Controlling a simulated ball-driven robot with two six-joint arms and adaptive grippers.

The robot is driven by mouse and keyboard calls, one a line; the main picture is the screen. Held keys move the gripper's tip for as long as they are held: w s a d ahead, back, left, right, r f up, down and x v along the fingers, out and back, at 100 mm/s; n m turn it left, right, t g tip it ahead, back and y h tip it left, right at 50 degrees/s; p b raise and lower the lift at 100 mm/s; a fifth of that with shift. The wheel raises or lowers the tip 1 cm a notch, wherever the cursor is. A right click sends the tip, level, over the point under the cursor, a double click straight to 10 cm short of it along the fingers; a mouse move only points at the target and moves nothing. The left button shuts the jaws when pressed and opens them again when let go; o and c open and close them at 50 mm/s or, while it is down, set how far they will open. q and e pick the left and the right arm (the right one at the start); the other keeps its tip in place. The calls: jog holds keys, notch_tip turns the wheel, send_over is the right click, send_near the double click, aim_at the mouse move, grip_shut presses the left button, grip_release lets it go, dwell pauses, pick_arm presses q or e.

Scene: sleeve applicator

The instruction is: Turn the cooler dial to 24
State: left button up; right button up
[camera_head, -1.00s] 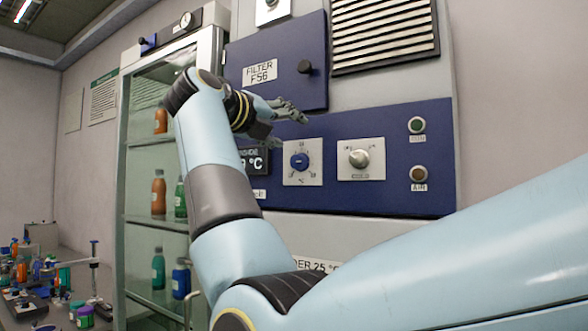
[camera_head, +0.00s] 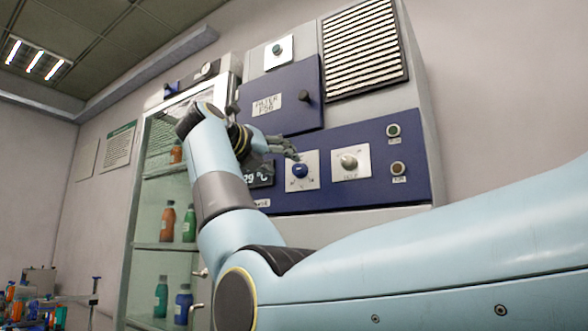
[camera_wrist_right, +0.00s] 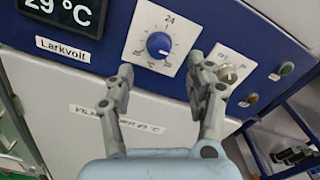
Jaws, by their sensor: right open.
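The cooler dial is a round blue knob (camera_head: 300,171) on a white scale plate beside the temperature display (camera_head: 259,174). In the right wrist view the blue knob (camera_wrist_right: 158,45) sits under the printed 24, and the display (camera_wrist_right: 62,14) reads 29 °C. A white mark shows on the knob, but its exact reading is too small to tell. My right gripper (camera_head: 285,150) is at the dial plate's upper left in the head view. In the wrist view the gripper (camera_wrist_right: 160,76) is open and empty, its fingers apart below the knob. My left gripper is not in view.
A second, pale knob (camera_head: 348,161) is right of the dial, with green (camera_head: 393,130) and brown (camera_head: 398,168) buttons beyond. The filter door (camera_head: 285,100) with its black knob is above. A glass cabinet with bottles (camera_head: 168,220) stands left.

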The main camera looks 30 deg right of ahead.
aim_at(296, 169)
jog(key=p+x, duration=0.1)
jog(key=x, duration=0.5)
jog(key=shift+w+d, duration=0.1)
jog(key=shift+w+d+f, duration=0.15)
jog(key=shift+d, duration=0.15)
jog(key=shift+c, duration=0.4)
grip_shut()
jog(key=shift+p, duration=0.3)
